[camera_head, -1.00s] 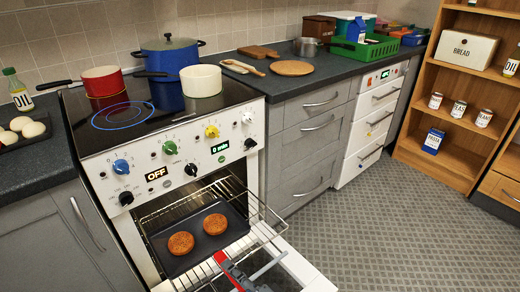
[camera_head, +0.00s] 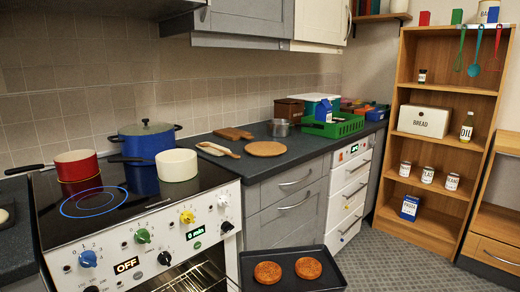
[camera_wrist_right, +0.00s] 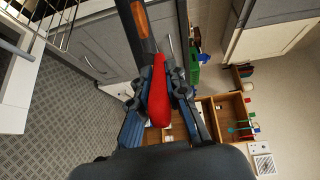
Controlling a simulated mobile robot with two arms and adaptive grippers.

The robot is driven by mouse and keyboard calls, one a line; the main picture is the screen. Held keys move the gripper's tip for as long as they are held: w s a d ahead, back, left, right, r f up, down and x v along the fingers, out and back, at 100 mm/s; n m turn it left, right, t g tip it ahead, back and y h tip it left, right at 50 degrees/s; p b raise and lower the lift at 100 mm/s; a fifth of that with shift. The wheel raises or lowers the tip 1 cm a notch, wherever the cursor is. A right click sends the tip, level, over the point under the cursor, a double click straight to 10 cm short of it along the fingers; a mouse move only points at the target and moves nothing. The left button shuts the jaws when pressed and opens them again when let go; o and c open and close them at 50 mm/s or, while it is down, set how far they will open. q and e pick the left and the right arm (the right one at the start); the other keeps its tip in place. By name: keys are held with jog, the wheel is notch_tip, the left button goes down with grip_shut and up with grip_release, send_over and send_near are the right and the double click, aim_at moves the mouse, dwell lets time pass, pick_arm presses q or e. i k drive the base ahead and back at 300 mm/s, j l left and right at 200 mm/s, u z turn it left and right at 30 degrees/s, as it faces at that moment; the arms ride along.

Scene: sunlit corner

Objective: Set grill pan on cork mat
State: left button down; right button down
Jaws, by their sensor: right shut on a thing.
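The grill pan (camera_head: 322,279) is a dark, shallow rectangular pan with two round brown patties on it. In the head view it is at the bottom, in front of the drawers and below counter height. Its red handle (camera_wrist_right: 158,98) shows in the right wrist view, where my right gripper (camera_wrist_right: 166,80) is shut on it. The right gripper is out of the head view. The round cork mat (camera_head: 267,149) lies bare on the dark counter, right of the stove. My left gripper is not in view.
A wooden board with a spatula (camera_head: 218,149) lies left of the mat. The stove (camera_head: 95,200) carries a red pan, a blue pot and a white pot.

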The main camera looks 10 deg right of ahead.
aim_at(278, 151)
jog(key=l+u, duration=0.9)
jog(key=l, duration=0.5)
jog(key=k+l+u, duration=0.15)
jog(key=l, duration=0.8)
jog(key=k+l+u, duration=0.15)
jog(key=l, duration=0.35)
jog(key=i, duration=0.05)
